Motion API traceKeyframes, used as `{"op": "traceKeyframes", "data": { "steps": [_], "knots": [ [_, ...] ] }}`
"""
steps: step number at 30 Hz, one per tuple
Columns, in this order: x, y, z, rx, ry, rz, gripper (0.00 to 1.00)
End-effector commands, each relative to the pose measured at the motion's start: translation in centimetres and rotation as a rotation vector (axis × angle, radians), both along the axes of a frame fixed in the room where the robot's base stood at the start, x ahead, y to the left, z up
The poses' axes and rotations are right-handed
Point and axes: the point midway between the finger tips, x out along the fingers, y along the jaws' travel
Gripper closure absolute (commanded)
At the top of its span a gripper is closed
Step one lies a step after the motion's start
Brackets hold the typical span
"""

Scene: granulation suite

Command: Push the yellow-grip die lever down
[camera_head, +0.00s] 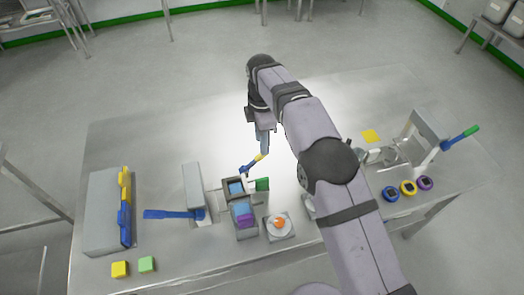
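The die lever with the yellow grip (260,158) is a short blue bar behind the block with the blue-lined compartments. It slants up to the right from its blue end to the yellow tip. My gripper (263,148) points down just above the yellow grip. I cannot tell whether it touches the grip. Its fingers show as one narrow blue-grey shape, so their opening is unclear. I see nothing held in it.
A block with blue-lined compartments (234,206) and a green piece (262,184) are close in front of the lever. A blue lever with a green grip (461,138) is at the far right. Grey cabinet (101,215) stands left. The table's back left is clear.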

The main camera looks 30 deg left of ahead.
Motion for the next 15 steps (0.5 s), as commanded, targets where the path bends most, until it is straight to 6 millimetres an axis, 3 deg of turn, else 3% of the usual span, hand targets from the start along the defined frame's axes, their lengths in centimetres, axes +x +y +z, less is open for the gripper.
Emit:
{"op": "traceKeyframes", "data": {
  "steps": [15],
  "knots": [
    [0.0,-0.1,-5.6,0.0,0.001,-0.002,0.67]
  ]
}}
